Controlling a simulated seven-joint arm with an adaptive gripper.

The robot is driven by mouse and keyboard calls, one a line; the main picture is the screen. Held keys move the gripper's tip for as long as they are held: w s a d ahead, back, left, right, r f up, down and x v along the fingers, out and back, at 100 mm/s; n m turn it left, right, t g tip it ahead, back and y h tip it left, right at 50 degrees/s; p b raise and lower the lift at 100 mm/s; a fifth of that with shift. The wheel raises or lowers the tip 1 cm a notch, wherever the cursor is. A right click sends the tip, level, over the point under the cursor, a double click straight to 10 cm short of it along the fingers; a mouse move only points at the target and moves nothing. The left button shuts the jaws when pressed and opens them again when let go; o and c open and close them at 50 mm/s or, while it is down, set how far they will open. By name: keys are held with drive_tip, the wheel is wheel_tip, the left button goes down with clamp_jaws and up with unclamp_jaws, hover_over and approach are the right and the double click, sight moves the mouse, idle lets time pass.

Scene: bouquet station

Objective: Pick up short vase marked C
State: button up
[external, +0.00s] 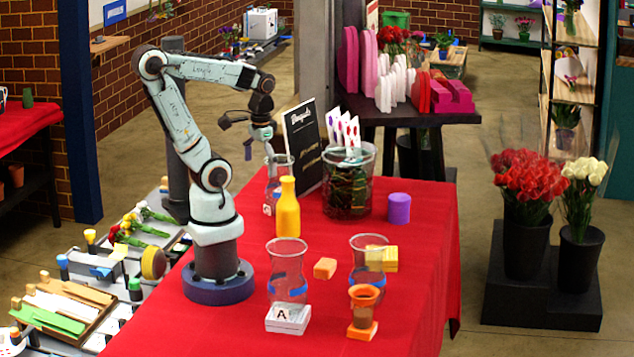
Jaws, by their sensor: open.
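A clear glass vase (289,262) with a blue band stands on a white block lettered A at the front of the red table. A second clear vase (364,245) with a blue band stands to its right, its lower part hidden by an orange cup. A third clear vase (281,165) stands farther back, partly hidden by a yellow bottle; a white marker (268,209) shows at its base, its letter too small to read. No C is legible. My gripper (260,153) is open, pointing down near the top of that back vase; contact cannot be told.
The yellow bottle (287,208) stands close in front of the back vase. A black menu board (303,145) and a wide glass container (349,185) stand to its right. A purple cylinder (398,208), orange block (325,268) and orange cup (363,303) are on the table.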

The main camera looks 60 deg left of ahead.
drive_tip(key=w+r+m+t, duration=0.3)
drive_tip(key=w+r+m, duration=0.35)
drive_tip(key=w, duration=0.45)
drive_tip(key=w+a+m, duration=0.1)
drive_tip(key=w+a, duration=0.8)
drive_tip(key=w, duration=0.2)
drive_tip(key=n+g, duration=0.3)
drive_tip(key=n, duration=0.1)
approach(280, 174)
drive_tip(key=w+a+f, duration=0.1)
drive_tip(key=a+f, duration=0.3)
drive_tip(key=f, duration=0.1)
drive_tip(key=shift+h, duration=0.4)
wheel_tip(280, 174, down, 6)
drive_tip(key=shift+w+d+f, duration=0.1)
drive_tip(key=shift+w+d, duration=0.05)
